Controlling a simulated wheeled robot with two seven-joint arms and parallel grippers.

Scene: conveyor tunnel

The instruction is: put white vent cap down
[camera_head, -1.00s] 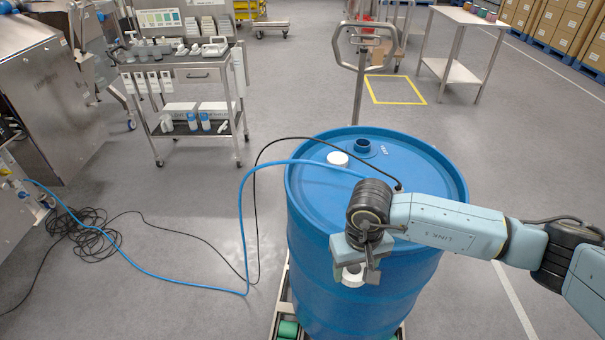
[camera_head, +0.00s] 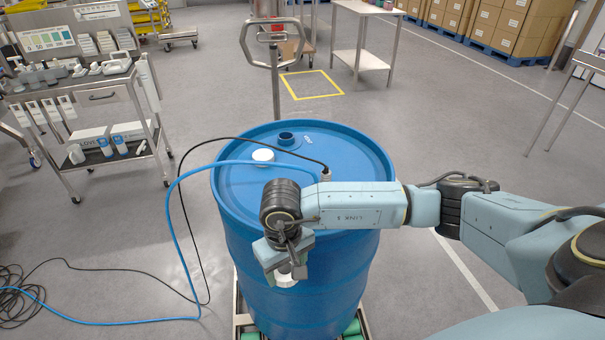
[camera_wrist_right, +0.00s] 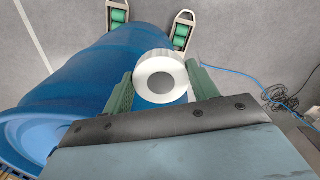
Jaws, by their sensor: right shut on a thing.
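My right gripper (camera_head: 286,272) is shut on a white vent cap (camera_head: 285,280), held in front of the blue drum's near side, below its rim. In the right wrist view the round vent cap (camera_wrist_right: 160,78) with a grey centre sits between the two green fingers of the gripper (camera_wrist_right: 160,90). The blue drum (camera_head: 235,185) stands upright; its lid carries another white cap (camera_head: 263,155) and an open-looking blue neck (camera_head: 287,138). A blue hose and a black cable run to the lid. My left gripper is out of view.
A steel trolley (camera_head: 105,86) with bottles and boxes stands at the left. A pallet-truck handle (camera_head: 273,40) rises behind the drum. A steel table (camera_head: 365,8) stands at the back. Green rollers (camera_wrist_right: 118,18) lie at the drum's foot. Coiled cable (camera_head: 15,300) lies on the floor at left.

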